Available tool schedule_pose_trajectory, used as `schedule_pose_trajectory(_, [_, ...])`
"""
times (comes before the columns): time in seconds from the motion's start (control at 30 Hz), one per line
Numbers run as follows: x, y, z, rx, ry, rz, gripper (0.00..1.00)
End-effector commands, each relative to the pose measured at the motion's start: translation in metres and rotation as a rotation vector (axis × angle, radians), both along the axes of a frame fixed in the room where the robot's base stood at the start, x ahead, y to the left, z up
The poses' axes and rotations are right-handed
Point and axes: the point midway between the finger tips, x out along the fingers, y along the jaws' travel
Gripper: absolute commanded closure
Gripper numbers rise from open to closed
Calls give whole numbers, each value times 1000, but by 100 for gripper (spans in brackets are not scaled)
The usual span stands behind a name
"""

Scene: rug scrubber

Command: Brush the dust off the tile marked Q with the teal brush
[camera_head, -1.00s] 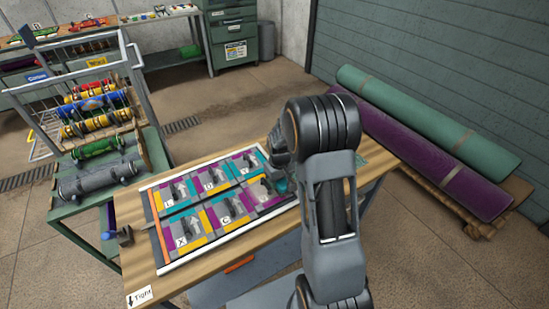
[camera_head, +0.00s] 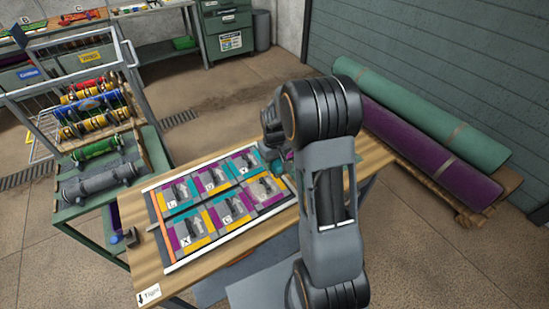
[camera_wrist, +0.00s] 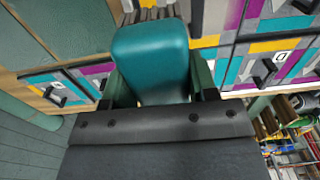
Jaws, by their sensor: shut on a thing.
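My gripper (camera_wrist: 160,92) is shut on the teal brush (camera_wrist: 150,55). The brush's grey bristles (camera_wrist: 150,15) point toward the tiled rug panel at the top of the wrist view. In the head view my gripper is at the panel's back right edge, mostly hidden by my arm. The panel (camera_head: 190,254) holds two rows of coloured tiles with dark grey patches on them. I can read L, Y, X and C on some labels.
The panel lies on a wooden workbench (camera_head: 148,270) with a "Tight" tag at its front corner. A rack of coloured rollers (camera_head: 88,110) is at left. Rolled green and purple rugs (camera_head: 430,150) lie at right.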

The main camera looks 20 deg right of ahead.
Motion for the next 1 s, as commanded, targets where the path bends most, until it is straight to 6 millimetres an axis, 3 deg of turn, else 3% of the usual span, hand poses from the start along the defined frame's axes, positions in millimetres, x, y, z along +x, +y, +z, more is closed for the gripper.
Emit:
schedule_pose_trajectory(0.1, [0, 0, -1, 0, -1, 0, 82])
schedule_pose_trajectory(0.13, [0, 0, -1, 0, -1, 0, 48])
schedule_pose_trajectory(0.43, [0, 0, -1, 0, -1, 0, 75])
schedule_pose_trajectory(0.67, [0, 0, 4, -1, -2, 0, 75])
schedule_pose_trajectory(1.0, [0, 0, 31, -1, -2, 0, 75])
